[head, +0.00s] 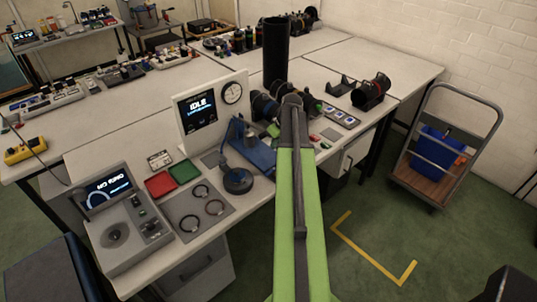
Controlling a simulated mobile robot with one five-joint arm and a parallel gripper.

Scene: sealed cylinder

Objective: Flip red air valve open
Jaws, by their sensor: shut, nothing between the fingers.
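No red air valve can be made out for certain. Small red pieces (315,138) lie on the bench just right of my arm, too small to identify. A tall black cylinder (277,50) stands upright on the bench behind my arm's end. A blue device (252,152) with a round dark disc (237,181) sits on the bench left of my arm. My green arm with its dark grey end link reaches up the middle over the front bench. My gripper's fingers do not show, and the arm hides part of the bench beneath it.
A screen reading IDLE with a gauge (211,110) stands on the bench (90,165). Red (160,184) and green (185,171) trays, a mat with rings (198,212) and a grey console (123,226) lie left.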

